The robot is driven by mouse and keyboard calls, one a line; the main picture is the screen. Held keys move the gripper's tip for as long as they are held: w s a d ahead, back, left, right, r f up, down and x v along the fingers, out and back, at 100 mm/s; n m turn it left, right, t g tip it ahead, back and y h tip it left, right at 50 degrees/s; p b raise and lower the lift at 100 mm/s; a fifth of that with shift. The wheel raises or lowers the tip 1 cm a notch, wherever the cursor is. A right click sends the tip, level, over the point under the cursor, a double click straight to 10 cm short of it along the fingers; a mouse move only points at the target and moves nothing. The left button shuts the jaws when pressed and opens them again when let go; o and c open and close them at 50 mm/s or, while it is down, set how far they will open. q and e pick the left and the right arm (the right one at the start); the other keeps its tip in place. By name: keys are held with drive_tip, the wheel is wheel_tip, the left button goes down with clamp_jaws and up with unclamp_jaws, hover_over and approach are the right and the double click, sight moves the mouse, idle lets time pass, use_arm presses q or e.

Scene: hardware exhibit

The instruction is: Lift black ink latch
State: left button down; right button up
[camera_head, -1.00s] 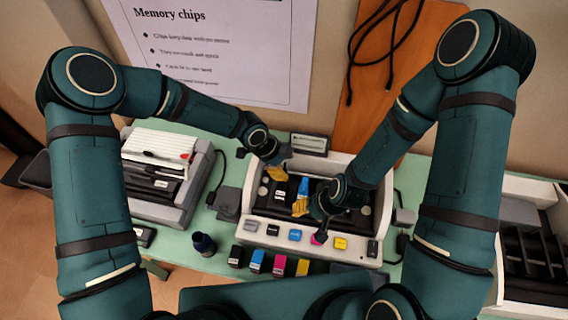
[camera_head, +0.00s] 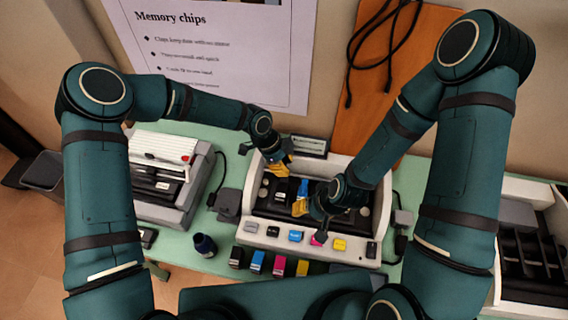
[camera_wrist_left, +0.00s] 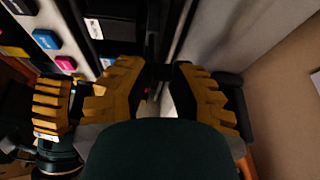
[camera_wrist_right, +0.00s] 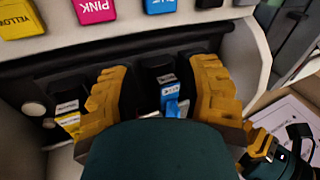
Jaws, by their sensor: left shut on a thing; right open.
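The white printer (camera_head: 262,241) has an open dark bay and a row of colour-labelled buttons. My left gripper (camera_head: 283,168) is at the back left of the bay. In the left wrist view my left gripper (camera_wrist_left: 158,78) is closed on a dark part between its fingertips; it looks like the black ink latch, but its shape is mostly hidden. A black cartridge (camera_head: 281,197) with a white label sits in the bay. My right gripper (camera_wrist_right: 160,90) is open, its fingers on either side of a blue cartridge (camera_wrist_right: 170,92). The blue cartridge also shows in the head view (camera_head: 303,186).
Several loose cartridges, including a pink one (camera_head: 279,266), stand in a row before the printer. A dark ink bottle (camera_head: 204,244) stands left of them. A grey machine (camera_head: 165,172) stands further left.

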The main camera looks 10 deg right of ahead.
use_arm(q)
drive_tip(key=shift+w+f+g, duration=0.1)
drive_tip(key=shift+w+g, duration=0.1)
drive_tip(key=shift+g, duration=0.3)
drive_tip(key=c, duration=0.9)
unclamp_jaws()
drive_tip(key=shift+w+r, duration=0.1)
drive_tip(key=shift+r, duration=0.1)
drive_tip(key=shift+s+v, duration=0.2)
drive_tip(key=shift+v, duration=3.65)
